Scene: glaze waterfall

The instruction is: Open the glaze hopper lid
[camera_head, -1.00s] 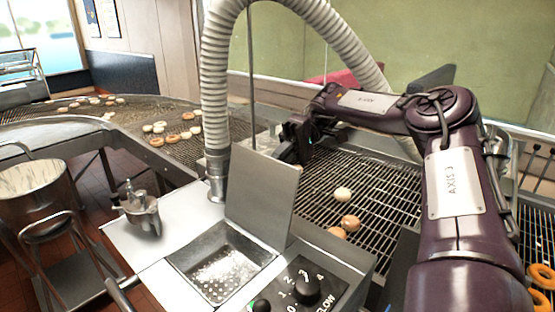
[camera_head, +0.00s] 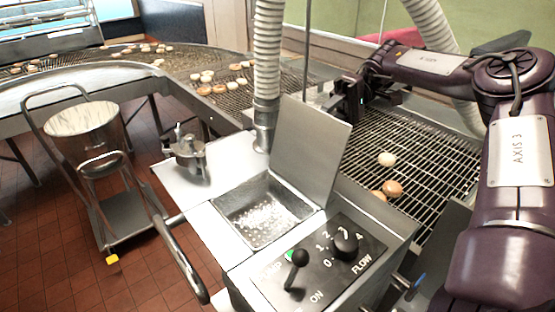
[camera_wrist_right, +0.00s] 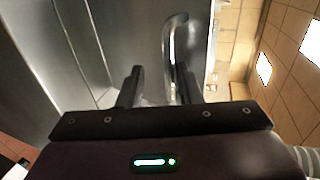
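The glaze hopper lid (camera_head: 309,148), a flat grey metal plate, stands raised, leaning slightly back at the far right edge of the hopper (camera_head: 222,208). The square hopper opening is uncovered, showing a speckled metal inside. My right gripper (camera_head: 350,92) is behind and right of the lid's top edge in the head view, and its fingertips are hard to make out there. In the right wrist view my right gripper (camera_wrist_right: 160,80) has its fingers apart. A curved metal bar (camera_wrist_right: 169,48) shows between them, close to the right finger; contact is unclear. My left gripper is not in view.
A control panel (camera_head: 325,262) with a lever and flow knob is in front of the hopper. A wire conveyor (camera_head: 430,150) with several doughnuts runs behind. A ribbed hose (camera_head: 267,50) rises behind the hopper. A bucket (camera_head: 85,135) on a trolley stands left over tiled floor.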

